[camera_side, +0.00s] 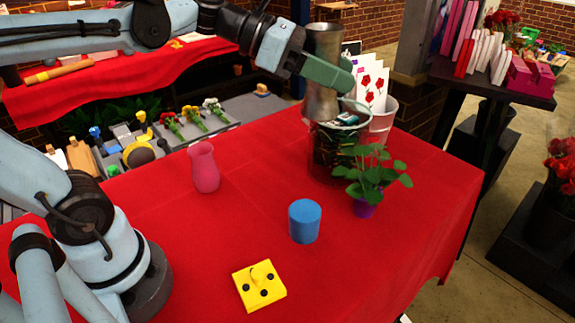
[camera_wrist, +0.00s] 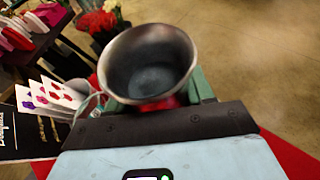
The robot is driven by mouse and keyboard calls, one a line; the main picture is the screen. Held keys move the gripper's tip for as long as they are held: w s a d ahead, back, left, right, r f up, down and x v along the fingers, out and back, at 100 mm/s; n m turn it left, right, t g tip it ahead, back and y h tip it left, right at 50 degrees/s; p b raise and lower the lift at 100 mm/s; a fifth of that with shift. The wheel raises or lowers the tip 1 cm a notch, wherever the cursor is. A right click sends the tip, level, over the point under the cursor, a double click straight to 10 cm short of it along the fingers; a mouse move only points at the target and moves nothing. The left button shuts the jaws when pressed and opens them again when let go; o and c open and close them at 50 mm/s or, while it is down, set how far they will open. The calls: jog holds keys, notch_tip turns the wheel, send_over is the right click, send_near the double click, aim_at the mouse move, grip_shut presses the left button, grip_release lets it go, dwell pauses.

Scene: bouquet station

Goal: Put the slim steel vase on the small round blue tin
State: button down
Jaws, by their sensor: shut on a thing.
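The slim steel vase (camera_side: 322,72) is upright in the side view, held well above the red table. My gripper (camera_side: 328,78) is shut on its middle. In the wrist view the vase (camera_wrist: 148,65) shows its wide open mouth, and it hides most of my gripper's fingers (camera_wrist: 150,100). The small round blue tin (camera_side: 305,221) stands on the red cloth, lower and a little to the left of the vase in the side view, apart from it. The tin's top looks bare. I do not see the tin in the wrist view.
Behind and below the vase stand a dark glass container (camera_side: 328,150) and a pot with flower cards (camera_side: 380,118). A green plant in a purple pot (camera_side: 364,208) is just right of the tin.

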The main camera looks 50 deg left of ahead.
jog(key=s+d+f+m+g+h, duration=0.2)
jog(key=s+d+m+g+h, duration=0.15)
jog(key=s+d, duration=0.7)
send_over(313, 213)
jog(key=shift+f, duration=6.25)
jog(key=shift+g+y, duration=0.25)
jog(key=shift+y, duration=0.2)
jog(key=shift+f, duration=2)
jog(key=shift+f, duration=0.15)
jog(key=shift+c, duration=2.2)
grip_release()
jog(key=shift+m, duration=0.25)
